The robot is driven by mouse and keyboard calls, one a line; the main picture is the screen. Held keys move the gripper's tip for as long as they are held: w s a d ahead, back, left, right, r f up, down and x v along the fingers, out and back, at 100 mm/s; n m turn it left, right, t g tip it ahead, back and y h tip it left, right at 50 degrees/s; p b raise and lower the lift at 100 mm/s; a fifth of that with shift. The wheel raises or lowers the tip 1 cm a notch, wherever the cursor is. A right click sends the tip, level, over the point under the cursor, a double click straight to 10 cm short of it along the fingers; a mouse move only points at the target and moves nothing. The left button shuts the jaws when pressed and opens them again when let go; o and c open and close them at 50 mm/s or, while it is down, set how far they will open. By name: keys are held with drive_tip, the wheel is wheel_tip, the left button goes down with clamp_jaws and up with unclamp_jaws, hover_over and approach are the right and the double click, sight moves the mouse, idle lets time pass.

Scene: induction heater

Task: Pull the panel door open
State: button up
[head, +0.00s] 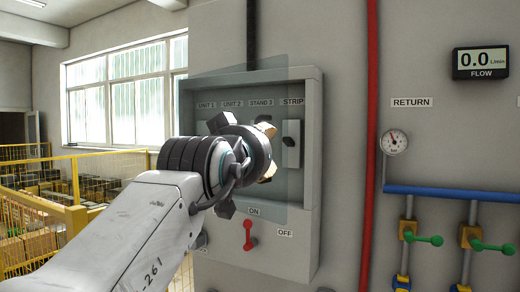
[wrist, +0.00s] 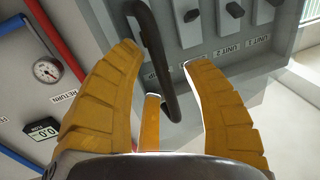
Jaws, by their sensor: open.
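The panel door (head: 277,200) is a clear pane on the grey panel box (head: 313,180). In the head view its right edge stands out from the box, so it looks ajar. My gripper (head: 268,150) is in front of the pane, with its orange fingers partly hidden behind its dark body. In the wrist view my gripper (wrist: 163,58) is open, with a dark bar handle (wrist: 158,55) between its spread fingers. The fingers do not look closed on it; I cannot tell whether any finger touches it. The handle is hidden in the head view.
Inside the box are switches, including a white one (head: 291,145) under STRIP. A red lever (head: 248,235) sits below. A red pipe (head: 370,130), a gauge (head: 394,142) and a blue pipe (head: 450,194) are at the right. A yellow fence (head: 75,180) stands at the left.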

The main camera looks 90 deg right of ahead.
drive_tip(key=v, duration=1.2)
drive_tip(key=shift+w, duration=0.1)
